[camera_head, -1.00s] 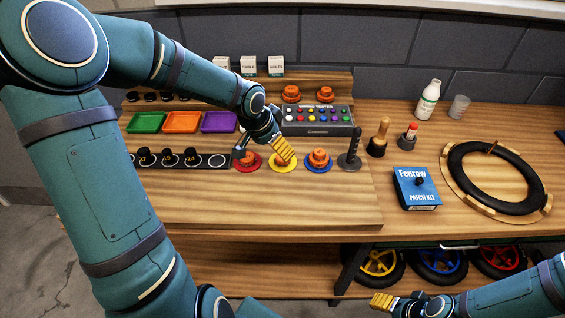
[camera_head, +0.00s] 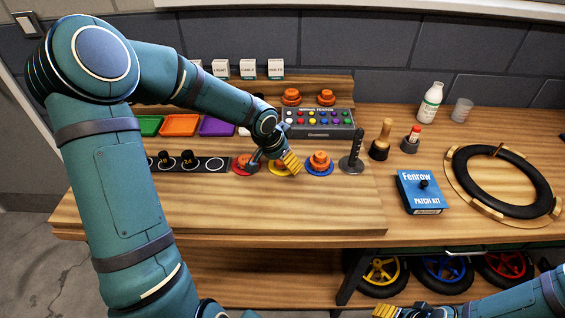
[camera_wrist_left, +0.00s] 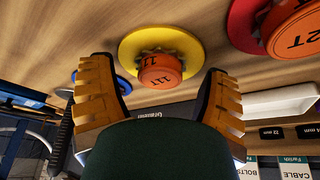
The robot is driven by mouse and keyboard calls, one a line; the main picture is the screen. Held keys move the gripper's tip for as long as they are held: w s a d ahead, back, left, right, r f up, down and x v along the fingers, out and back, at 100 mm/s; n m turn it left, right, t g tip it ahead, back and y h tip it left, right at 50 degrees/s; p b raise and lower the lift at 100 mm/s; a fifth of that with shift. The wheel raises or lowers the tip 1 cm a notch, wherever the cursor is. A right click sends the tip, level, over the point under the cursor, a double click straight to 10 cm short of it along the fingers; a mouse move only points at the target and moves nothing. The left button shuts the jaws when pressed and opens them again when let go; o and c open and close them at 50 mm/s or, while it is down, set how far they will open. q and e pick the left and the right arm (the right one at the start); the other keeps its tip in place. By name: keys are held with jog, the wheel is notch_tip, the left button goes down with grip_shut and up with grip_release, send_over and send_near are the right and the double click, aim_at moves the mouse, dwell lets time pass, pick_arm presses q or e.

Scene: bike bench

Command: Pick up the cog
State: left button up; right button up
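My left gripper (camera_head: 290,162) is low over the bench top at the yellow disc (camera_head: 281,173), mostly covering it in the head view. In the left wrist view its two yellow fingers (camera_wrist_left: 158,92) are wide apart and empty. Ahead of them, roughly centred, a grey toothed cog (camera_wrist_left: 172,52) with an orange 11T cap (camera_wrist_left: 160,70) sits on the yellow disc (camera_wrist_left: 135,40). No finger visibly touches it. Other orange-capped pieces sit on a red disc (camera_head: 237,168) marked 12T and a blue disc (camera_head: 319,173). My right gripper (camera_head: 384,312) is at the bottom edge, partly cut off.
A black-handled tool (camera_head: 356,150) stands right of the blue disc. A control box (camera_head: 318,130) with coloured buttons is behind the discs. A blue patch kit (camera_head: 418,192) and a tyre (camera_head: 505,180) lie further right. The front bench top (camera_head: 300,210) is clear.

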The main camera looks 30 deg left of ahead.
pick_arm(q)
jog(key=c, duration=0.9)
jog(key=shift+c, duration=0.2)
jog(key=shift+r, duration=0.1)
